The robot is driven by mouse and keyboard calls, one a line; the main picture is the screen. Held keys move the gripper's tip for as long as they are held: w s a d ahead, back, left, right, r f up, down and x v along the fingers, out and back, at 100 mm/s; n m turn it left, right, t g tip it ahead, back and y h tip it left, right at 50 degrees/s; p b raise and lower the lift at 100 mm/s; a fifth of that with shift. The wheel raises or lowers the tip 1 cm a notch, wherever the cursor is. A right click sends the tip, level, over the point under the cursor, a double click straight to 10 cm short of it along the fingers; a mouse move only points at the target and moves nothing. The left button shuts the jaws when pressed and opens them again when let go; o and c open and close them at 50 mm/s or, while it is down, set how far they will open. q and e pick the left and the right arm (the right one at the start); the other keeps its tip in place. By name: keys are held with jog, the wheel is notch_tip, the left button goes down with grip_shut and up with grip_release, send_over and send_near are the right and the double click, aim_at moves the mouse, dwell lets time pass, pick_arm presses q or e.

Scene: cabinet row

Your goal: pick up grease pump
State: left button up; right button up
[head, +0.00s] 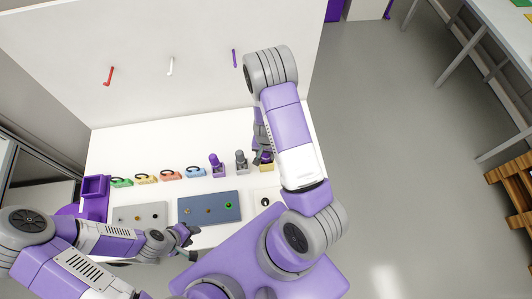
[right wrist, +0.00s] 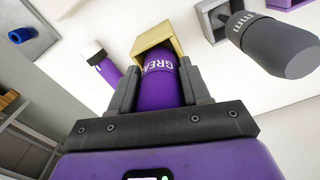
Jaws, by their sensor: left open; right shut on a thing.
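The grease pump (right wrist: 165,82) is a purple cylinder with white letters, "GREA" readable, in the right wrist view. My right gripper (right wrist: 160,92) is shut on it, one finger on each side. Its far end is at a yellow box-shaped holder (right wrist: 152,44); I cannot tell how deep it sits. In the head view the purple pump (head: 267,155) shows partly beside my right gripper (head: 262,145), above the yellow holder (head: 266,167) at the table's right. My right arm hides some of this. My left gripper (head: 188,236) is open and empty at the table's front edge.
A grey tool (head: 241,158) and a purple tool (head: 216,162) stand in holders left of the pump. Several coloured blocks (head: 170,174) continue the row to a purple bin (head: 95,187). A blue-grey panel (head: 208,208) and a grey panel (head: 139,215) lie in front.

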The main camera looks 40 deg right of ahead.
notch_tip(320, 180, up, 10)
jog(key=shift+r+p, duration=0.1)
jog(key=shift+p, duration=0.85)
jog(key=o, duration=0.5)
jog(key=shift+c, duration=0.2)
jog(key=c, duration=0.4)
jog(key=shift+c, duration=0.2)
